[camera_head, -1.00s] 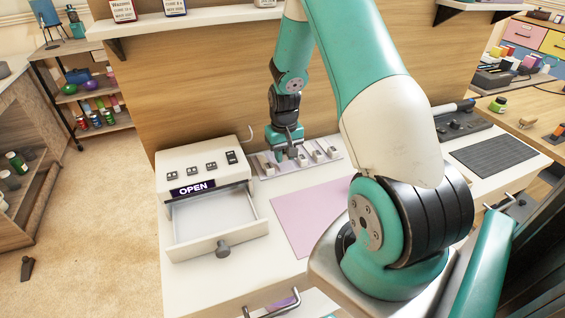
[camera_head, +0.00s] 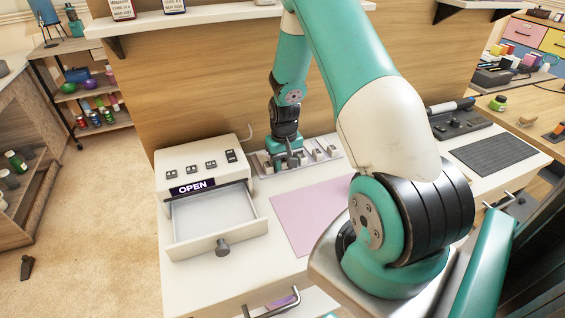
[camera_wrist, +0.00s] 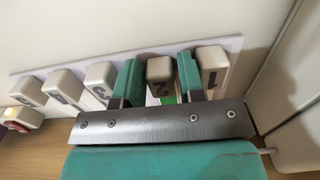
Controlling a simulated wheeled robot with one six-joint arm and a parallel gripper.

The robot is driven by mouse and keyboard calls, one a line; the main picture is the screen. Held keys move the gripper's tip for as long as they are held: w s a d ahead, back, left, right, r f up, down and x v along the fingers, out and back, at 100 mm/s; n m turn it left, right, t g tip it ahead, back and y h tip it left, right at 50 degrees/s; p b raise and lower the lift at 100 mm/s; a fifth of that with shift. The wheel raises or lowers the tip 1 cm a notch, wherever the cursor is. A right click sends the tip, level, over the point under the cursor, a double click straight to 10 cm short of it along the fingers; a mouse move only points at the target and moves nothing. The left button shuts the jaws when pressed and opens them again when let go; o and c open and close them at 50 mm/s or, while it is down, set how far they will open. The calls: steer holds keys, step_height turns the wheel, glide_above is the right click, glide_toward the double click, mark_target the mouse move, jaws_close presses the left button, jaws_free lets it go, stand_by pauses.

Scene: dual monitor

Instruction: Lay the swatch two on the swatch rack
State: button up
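A pale block marked 2 (camera_wrist: 160,68) stands in a row of numbered blocks on a light strip (camera_wrist: 230,42) in the wrist view. A small green patch (camera_wrist: 168,98) shows just below block 2. My gripper (camera_wrist: 161,72) has one teal finger on each side of block 2, with narrow gaps visible. Blocks 1 (camera_wrist: 211,66) and 3 (camera_wrist: 101,76) stand just outside the fingers. In the head view my gripper (camera_head: 287,163) is down at the left part of the strip (camera_head: 263,168). I cannot tell which thing is the swatch rack.
A white unit marked OPEN (camera_head: 200,168) with its empty-looking drawer (camera_head: 210,220) pulled out stands left of the strip. A flat pink sheet (camera_head: 310,215) lies in front. A grey ribbed mat (camera_head: 497,152) lies at the right. A wooden panel (camera_head: 200,90) rises behind.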

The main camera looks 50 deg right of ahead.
step_height(320, 180, up, 12)
steer(key=a+r+n+y, duration=0.1)
steer(key=a+r+n, duration=0.1)
steer(key=a+r, duration=0.3)
steer(key=a+r+n, duration=0.1)
steer(key=a+r, duration=0.2)
steer(key=a, duration=0.5)
steer(key=s+a+r+n+y, duration=0.1)
steer(key=s+a+r+n, duration=0.3)
steer(key=s+a, duration=0.5)
steer(key=s+a+r+n+y, duration=0.2)
steer(key=s+a+r+n, duration=0.2)
steer(key=s+a, duration=0.6)
steer(key=shift+s+a+r+n, duration=0.25)
steer(key=shift+a+r+n, duration=0.1)
steer(key=shift+a+n, duration=0.45)
